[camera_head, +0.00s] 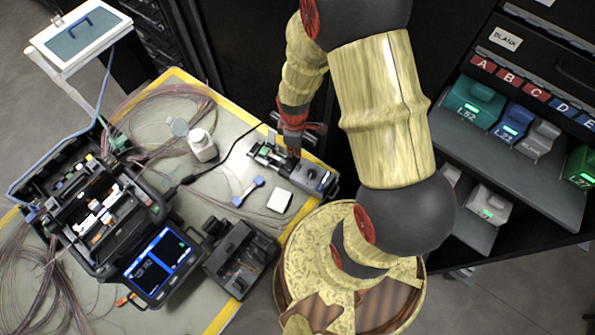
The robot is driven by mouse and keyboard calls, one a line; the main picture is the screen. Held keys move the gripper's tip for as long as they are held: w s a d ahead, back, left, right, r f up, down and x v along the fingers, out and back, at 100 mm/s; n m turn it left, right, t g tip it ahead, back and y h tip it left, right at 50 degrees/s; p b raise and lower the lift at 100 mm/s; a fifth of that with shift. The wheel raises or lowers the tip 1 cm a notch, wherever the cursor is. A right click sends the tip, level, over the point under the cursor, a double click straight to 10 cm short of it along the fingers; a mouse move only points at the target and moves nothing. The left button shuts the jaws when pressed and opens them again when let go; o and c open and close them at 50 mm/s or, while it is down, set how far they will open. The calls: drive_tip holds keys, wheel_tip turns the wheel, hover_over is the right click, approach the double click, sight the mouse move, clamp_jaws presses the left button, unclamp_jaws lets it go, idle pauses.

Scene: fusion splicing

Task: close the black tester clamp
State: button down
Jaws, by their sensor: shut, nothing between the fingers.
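The tester (316,180), a long grey and black device, lies near the right edge of the work table. Its clamp end (266,156) shows black parts and a little green. My gripper (292,152) points down over the middle of the tester, its fingers together and empty. It covers part of the tester there. At this size I cannot tell whether the fingertips touch the clamp, or whether the clamp is open or shut.
The splicer (155,265) with its lit screen and open case stands at the left. A black device (240,262), a white bottle (202,146), a blue tool (248,191) and a white block (279,200) lie nearby. Loose fibre coils cover the back left. A shelf (520,170) stands right.

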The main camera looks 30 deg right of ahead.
wheel_tip(320, 180, up, 7)
drive_tip(key=d+p, duration=0.1)
drive_tip(key=p, duration=0.4)
drive_tip(key=shift+w, duration=0.25)
idle(0.7)
